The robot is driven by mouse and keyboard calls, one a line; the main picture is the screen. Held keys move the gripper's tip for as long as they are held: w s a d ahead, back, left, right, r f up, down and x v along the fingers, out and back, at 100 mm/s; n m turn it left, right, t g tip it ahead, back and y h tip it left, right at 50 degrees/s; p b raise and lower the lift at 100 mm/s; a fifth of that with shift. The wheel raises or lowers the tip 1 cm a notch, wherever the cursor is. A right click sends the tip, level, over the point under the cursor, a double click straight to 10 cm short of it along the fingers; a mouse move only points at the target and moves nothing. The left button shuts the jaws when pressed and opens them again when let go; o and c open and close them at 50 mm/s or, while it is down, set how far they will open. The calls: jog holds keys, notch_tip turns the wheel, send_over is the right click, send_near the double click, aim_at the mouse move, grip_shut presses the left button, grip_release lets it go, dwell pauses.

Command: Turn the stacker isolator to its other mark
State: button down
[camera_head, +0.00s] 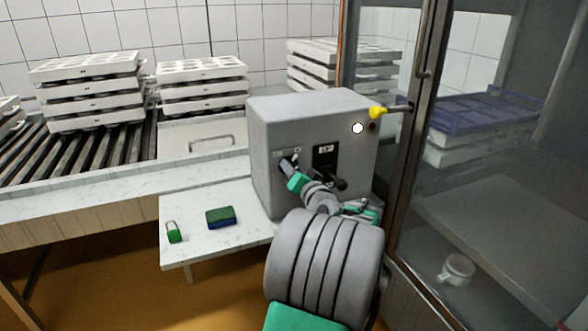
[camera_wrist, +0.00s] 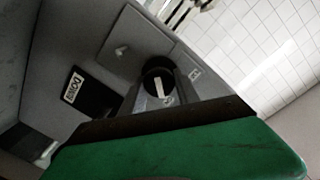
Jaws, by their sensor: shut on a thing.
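The stacker isolator (camera_wrist: 157,84) is a dark round knob with a white pointer line, on the front of a grey control box (camera_head: 277,125). Small marks sit beside it on its plate, too small to read. My gripper (camera_wrist: 160,92) is shut on the knob, with a finger on each side of it. In the head view my gripper (camera_head: 289,168) reaches the upper left of the box front and hides most of the knob. The pointer line stands nearly upright in the wrist view, slightly tilted.
A green padlock (camera_head: 174,234) and a blue-green sponge (camera_head: 220,216) lie on the side shelf (camera_head: 190,253). A glass door (camera_head: 480,190) stands at right; stacked moulds (camera_head: 88,97) stand behind.

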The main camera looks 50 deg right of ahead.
jog(key=shift+d+m, duration=0.1)
jog(key=shift+m, duration=0.5)
jog(key=shift+f, duration=0.1)
jog(key=c, duration=0.9)
grip_release()
jog(key=shift+w, duration=0.15)
jog(key=shift+s, duration=0.25)
jog(key=v, duration=0.7)
jog(key=shift+s+a, duration=0.2)
jog(key=shift+a, duration=0.1)
